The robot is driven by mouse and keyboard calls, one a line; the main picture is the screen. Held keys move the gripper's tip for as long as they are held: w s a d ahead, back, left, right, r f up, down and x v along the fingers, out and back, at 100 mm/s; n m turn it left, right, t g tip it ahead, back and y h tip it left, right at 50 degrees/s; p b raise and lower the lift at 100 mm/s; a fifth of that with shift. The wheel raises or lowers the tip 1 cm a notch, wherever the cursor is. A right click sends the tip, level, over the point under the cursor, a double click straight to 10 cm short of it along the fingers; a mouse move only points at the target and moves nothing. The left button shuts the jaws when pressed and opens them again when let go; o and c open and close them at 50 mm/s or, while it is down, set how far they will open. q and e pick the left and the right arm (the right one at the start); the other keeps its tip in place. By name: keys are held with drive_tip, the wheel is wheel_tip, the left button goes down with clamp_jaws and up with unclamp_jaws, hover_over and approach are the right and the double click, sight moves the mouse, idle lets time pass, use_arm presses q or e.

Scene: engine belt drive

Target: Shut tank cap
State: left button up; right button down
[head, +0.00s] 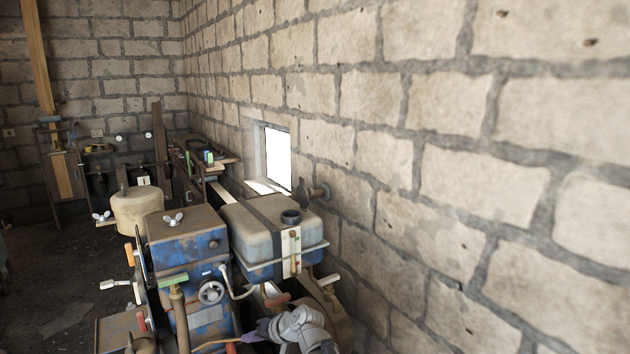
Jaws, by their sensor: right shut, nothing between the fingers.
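The tank (250,243) is a boxy off-white and blue container beside the blue engine, near the wall. My right gripper (252,335) is low in the picture, below and in front of the tank. It is shut and empty, well apart from the cap. My left gripper is not in view.
The blue engine (187,250) with a small handwheel (211,292) stands left of the tank. The block wall (440,190) closes off the right. A cream drum (137,212) stands behind the engine.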

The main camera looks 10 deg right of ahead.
drive_tip(key=w+d+r+m+t+p, duration=0.3)
drive_tip(key=w+d+r, duration=0.1)
drive_tip(key=w+r, duration=0.45)
drive_tip(key=m+t+h+p, duration=0.8)
drive_tip(key=m, duration=0.5)
approach(307, 191)
drive_tip(key=w+d, duration=0.3)
drive_tip(key=d, duration=0.5)
drive_tip(key=shift+y, duration=0.3)
drive_tip(key=w+a, duration=0.1)
drive_tip(key=w, duration=0.1)
drive_tip(key=w+a, duration=0.1)
drive_tip(key=w, duration=0.2)
drive_tip(key=w+a, duration=0.1)
drive_tip(key=w, duration=0.2)
drive_tip(key=shift+w+f, duration=0.2)
drive_tip(key=shift+f, duration=0.2)
drive_tip(key=shift+s+a+r, duration=0.1)
drive_tip(key=shift+s+a, duration=0.1)
drive_tip(key=shift+a, duration=0.2)
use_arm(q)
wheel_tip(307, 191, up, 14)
use_arm(e)
drive_tip(key=shift+w+d, duration=0.1)
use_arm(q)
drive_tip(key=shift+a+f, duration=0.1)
use_arm(e)
drive_tip(key=shift+d, duration=0.1)
